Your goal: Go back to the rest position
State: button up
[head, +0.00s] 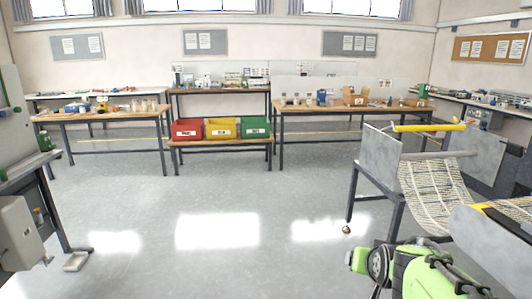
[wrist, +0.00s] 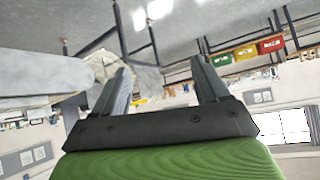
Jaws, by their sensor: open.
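My gripper (wrist: 160,80) shows in the wrist view with its two dark fingers apart and nothing between them. The wrist view is turned nearly upside down, with the floor at the top. In the head view my green arm is at the lower right, and my gripper's fingers cannot be made out there. The arm is beside the lamination machine (head: 375,155), which has a yellow bar (head: 430,127) on top and a pale mesh sheet (head: 435,192) hanging in a curve.
A red bin (head: 187,130), a yellow bin (head: 221,128) and a green bin (head: 255,127) stand on a low bench at the back. Worktables line the back wall. A grey machine (head: 20,230) stands at the left edge. The middle floor (head: 200,195) is clear.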

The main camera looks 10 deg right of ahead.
jog(key=s+a+n+g+y, duration=0.1)
jog(key=s+a+n, duration=0.1)
jog(key=s+a, duration=0.45)
jog(key=s+a+n+g+y, duration=0.1)
jog(key=s+a, duration=0.2)
jog(key=s, duration=0.6)
jog(key=s+a+n+g+y, duration=0.1)
jog(key=s+a+n, duration=0.1)
jog(key=s+a, duration=0.45)
notch_tip(320, 180, up, 14)
jog(key=s+d+p, duration=0.1)
jog(key=s+p, duration=0.1)
jog(key=p, duration=1.2)
jog(key=shift+d+g, duration=0.2)
jog(key=shift+g, duration=0.1)
